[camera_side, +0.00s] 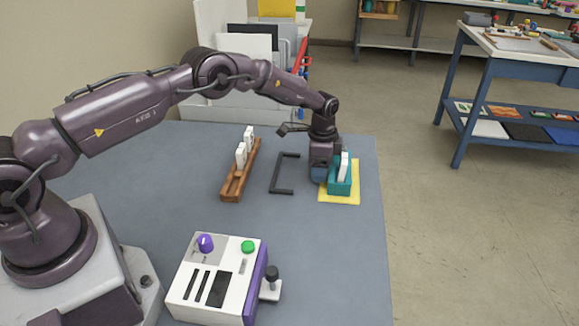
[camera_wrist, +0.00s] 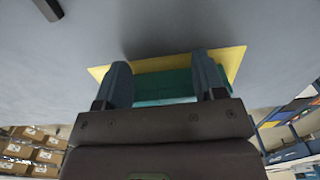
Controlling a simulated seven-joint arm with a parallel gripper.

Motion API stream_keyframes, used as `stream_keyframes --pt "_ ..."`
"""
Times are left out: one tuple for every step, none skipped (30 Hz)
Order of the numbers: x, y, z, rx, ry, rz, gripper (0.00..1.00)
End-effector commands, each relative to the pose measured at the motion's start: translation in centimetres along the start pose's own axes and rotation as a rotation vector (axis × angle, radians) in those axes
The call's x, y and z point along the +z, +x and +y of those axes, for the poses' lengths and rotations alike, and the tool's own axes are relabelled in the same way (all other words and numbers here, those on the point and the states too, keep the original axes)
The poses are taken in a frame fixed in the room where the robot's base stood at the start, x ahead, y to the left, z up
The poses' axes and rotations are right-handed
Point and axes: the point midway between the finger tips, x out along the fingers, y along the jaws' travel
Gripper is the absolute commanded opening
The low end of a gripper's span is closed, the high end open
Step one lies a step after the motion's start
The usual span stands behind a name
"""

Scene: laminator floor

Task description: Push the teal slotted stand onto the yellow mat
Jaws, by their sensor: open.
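The teal slotted stand (camera_side: 341,188) is on the yellow mat (camera_side: 340,201) near the right edge of the table, with a white piece upright in it. Mat shows in front of the stand and to its right. My gripper (camera_side: 319,178) is low, right against or just beside the stand's left side; contact cannot be told. In the wrist view my open gripper (camera_wrist: 161,72) has its two fingers apart, with the teal stand (camera_wrist: 165,82) between and beyond them. The yellow mat (camera_wrist: 234,63) shows past both fingers there. The stand's far side is hidden.
A brown wooden rack (camera_side: 231,187) with white pieces stands left of a dark bracket-shaped frame (camera_side: 275,175). A white machine (camera_side: 215,270) with a purple knob and green button sits at the table's front. The table is clear between the mat and the machine.

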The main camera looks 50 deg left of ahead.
Motion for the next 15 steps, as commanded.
stream_keyframes --pt "0.1 0.0 0.0 -0.001 0.000 0.001 0.64" --pt "0.2 -0.1 0.0 -0.001 0.000 0.001 0.64" --pt "0.3 -0.1 0.0 -0.001 0.000 0.001 0.64" --pt "0.4 -0.1 0.0 -0.001 0.000 0.000 0.64" --pt "0.5 -0.1 0.0 -0.001 0.000 0.000 0.64" --pt "0.6 -0.1 0.0 -0.001 0.001 0.000 0.64" --pt "0.7 -0.1 0.0 -0.001 0.001 0.000 0.64" --pt "0.8 -0.1 0.0 -0.001 0.001 0.000 0.64" --pt "0.8 -0.1 0.0 -0.001 0.001 0.000 0.64" --pt "0.8 -0.1 0.0 -0.001 0.001 0.000 0.64" --pt "0.8 -0.1 0.0 -0.001 0.001 0.000 0.64" --pt "0.8 -0.3 0.0 -0.001 0.001 0.000 0.64" --pt "0.8 -0.5 0.0 -0.001 0.001 0.001 0.64" --pt "0.8 -0.7 -0.1 -0.001 0.001 0.001 0.64" --pt "0.8 -1.0 -0.1 -0.002 0.001 0.001 0.64"
